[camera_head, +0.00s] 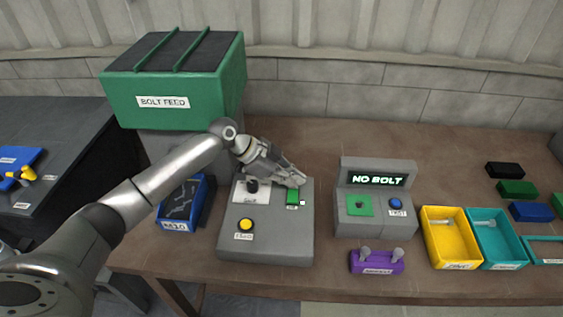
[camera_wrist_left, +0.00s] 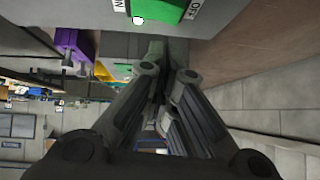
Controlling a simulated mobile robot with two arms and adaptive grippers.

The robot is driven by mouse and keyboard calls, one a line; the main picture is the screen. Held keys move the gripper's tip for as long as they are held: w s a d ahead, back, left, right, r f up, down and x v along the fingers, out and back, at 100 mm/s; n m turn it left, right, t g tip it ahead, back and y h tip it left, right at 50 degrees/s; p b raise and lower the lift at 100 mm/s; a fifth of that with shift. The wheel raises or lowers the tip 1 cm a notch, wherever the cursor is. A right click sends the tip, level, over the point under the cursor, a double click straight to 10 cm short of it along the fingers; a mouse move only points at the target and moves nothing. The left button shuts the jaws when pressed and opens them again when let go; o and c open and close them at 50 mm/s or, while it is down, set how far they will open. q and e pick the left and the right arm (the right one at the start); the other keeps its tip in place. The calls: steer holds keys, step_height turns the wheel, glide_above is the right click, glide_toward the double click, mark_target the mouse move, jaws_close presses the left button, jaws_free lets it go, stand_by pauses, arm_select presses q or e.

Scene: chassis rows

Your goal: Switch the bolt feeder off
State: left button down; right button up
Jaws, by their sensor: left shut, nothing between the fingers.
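The bolt feeder is a green hopper (camera_head: 170,100) marked BOLT FEED. In front of it stands a grey control box (camera_head: 265,250) with a yellow button (camera_head: 246,225), a black knob (camera_head: 252,186) and a green switch (camera_head: 292,198). The switch has a small white spot at its right end. My left gripper (camera_head: 301,181) is shut and empty, its tips close by the far side of the switch; I cannot tell whether they touch. In the left wrist view the green switch (camera_wrist_left: 165,9) is at the top edge, beyond the fingertips (camera_wrist_left: 158,45). My right gripper is not in view.
A grey unit (camera_head: 376,216) showing NO BOLT stands to the right, with a blue button (camera_head: 395,201). A purple holder (camera_head: 377,263), a yellow bin (camera_head: 448,241) and a teal bin (camera_head: 496,238) follow. A blue bin (camera_head: 181,204) is left of the control box.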

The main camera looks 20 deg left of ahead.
mark_target(291, 193)
arm_select(q)
steer(key=shift+a+f, duration=0.1)
steer(key=shift+f, duration=1.15)
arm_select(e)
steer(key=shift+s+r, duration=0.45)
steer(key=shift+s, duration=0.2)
arm_select(q)
steer(key=shift+w, duration=0.1)
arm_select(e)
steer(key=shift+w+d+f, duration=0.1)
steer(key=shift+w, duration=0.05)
arm_select(q)
steer(key=shift+w+f+b, duration=0.15)
steer(key=shift+f+b, duration=0.4)
steer(key=shift+b, duration=0.25)
steer(key=shift+r, duration=0.3)
steer(key=shift+f+p, duration=0.1)
steer(key=shift+p, duration=0.2)
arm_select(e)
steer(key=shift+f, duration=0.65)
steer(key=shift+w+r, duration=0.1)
